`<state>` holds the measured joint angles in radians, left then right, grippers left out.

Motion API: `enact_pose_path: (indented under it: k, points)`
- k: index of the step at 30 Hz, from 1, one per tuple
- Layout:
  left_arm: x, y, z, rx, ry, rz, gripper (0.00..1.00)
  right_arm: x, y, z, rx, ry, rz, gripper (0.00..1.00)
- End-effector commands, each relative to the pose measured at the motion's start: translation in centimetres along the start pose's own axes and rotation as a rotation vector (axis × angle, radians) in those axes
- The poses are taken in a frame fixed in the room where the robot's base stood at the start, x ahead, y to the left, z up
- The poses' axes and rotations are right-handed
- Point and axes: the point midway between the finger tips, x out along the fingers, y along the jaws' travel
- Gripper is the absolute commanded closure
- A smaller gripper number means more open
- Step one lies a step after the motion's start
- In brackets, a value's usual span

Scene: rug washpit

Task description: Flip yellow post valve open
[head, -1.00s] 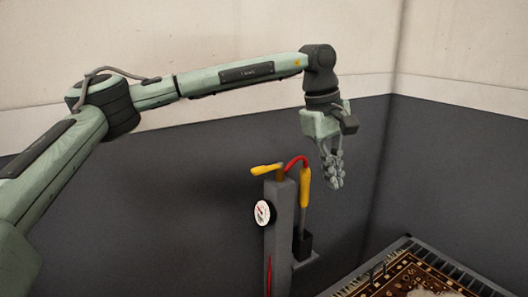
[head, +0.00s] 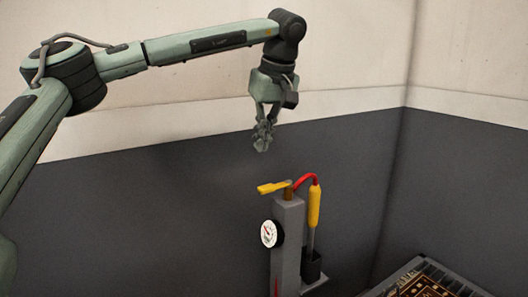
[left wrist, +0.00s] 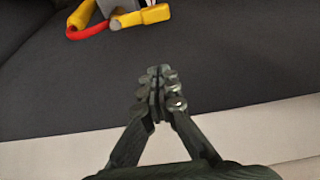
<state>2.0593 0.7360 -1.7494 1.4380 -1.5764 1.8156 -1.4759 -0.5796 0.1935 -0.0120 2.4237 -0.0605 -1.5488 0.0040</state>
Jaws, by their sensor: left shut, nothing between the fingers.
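The yellow valve lever (head: 272,188) sits on top of a grey post (head: 288,235) and points left in the head view. My right gripper is in neither view.
A red hose (head: 305,178) runs from the post top to a yellow-handled wand (head: 315,206) in a dark holder. A round gauge (head: 269,234) is on the post. A patterned rug (head: 432,280) lies at lower right. Walls stand behind.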

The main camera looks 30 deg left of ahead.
Motion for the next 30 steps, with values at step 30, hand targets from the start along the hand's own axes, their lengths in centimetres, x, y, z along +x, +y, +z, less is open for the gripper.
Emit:
enact_pose_path:
  k: [30]
  points:
    - [7.2,0.0,3.8,-0.002,-0.001,0.001,1.00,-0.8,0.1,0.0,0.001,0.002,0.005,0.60]
